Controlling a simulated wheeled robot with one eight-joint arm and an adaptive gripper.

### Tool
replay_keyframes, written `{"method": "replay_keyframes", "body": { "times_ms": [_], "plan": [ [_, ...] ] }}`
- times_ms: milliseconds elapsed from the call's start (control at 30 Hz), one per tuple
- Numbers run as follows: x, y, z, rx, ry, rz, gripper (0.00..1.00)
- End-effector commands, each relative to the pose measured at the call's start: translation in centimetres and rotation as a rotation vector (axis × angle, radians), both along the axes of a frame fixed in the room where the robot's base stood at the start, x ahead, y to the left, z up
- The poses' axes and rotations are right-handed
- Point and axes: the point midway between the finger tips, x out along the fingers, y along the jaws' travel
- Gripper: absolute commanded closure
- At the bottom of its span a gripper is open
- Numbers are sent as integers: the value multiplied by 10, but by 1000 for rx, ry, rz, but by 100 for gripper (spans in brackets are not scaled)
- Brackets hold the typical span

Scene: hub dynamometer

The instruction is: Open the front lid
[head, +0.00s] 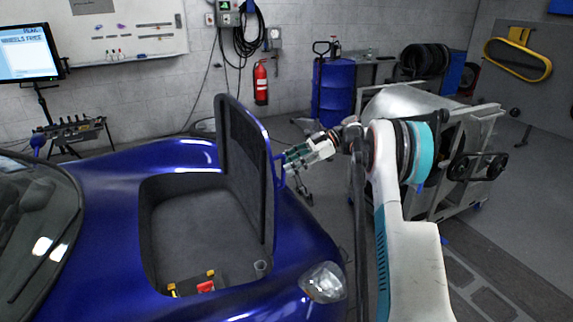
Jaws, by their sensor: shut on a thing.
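The front lid (247,165) of the blue car stands raised, close to upright, along the right side of the front compartment (200,230). Its dark lined inner face is turned toward the left, with a blue rim around it. My gripper (284,165) is at the lid's right edge, shut on the lid near a small blue bracket. The fingertips are partly hidden by the rim, so the exact contact is hard to see. The compartment below is open to view.
A yellow and black item with a red part (195,284) and a small cup (260,267) lie in the compartment. The headlight (323,282) is at the front right.

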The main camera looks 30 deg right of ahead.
Motion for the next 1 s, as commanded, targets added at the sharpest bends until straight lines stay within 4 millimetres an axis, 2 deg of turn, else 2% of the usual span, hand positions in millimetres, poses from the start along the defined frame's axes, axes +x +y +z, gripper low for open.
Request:
{"method": "replay_keyframes", "body": {
  "times_ms": [300, 1000],
  "plan": [
    [-8, -24, 4, 0, 3, 0, 67],
    [-15, -63, 11, -1, 1, 0, 67]
  ]
}}
